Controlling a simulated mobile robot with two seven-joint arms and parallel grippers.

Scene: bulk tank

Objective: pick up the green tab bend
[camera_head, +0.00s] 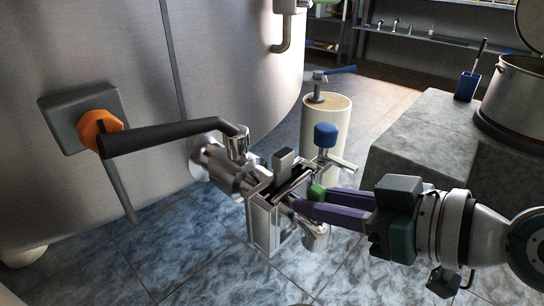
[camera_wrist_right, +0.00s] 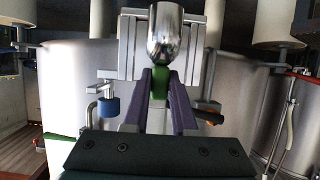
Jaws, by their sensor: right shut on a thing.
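The green tab bend (camera_head: 316,236) is a shiny metal elbow with a green tab, in the middle of the head view. It also shows in the right wrist view, with its rounded metal end (camera_wrist_right: 165,38) up and the green tab below. My right gripper (camera_head: 306,200) comes in from the right with purple fingers shut around the green tab. The bend is beside a bright metal bracket (camera_head: 262,228) under the tank's outlet valve; I cannot tell whether they touch. The fingers and bracket hide part of the bend. My left gripper is out of view.
The large steel tank (camera_head: 80,50) fills the left, with a black valve lever (camera_head: 175,134) and orange knob (camera_head: 98,130). A blue-capped fitting (camera_head: 326,136) and cream cylinder (camera_head: 338,120) stand behind the gripper. A stone block (camera_head: 420,140) carries a pot (camera_head: 515,95). Floor in front is clear.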

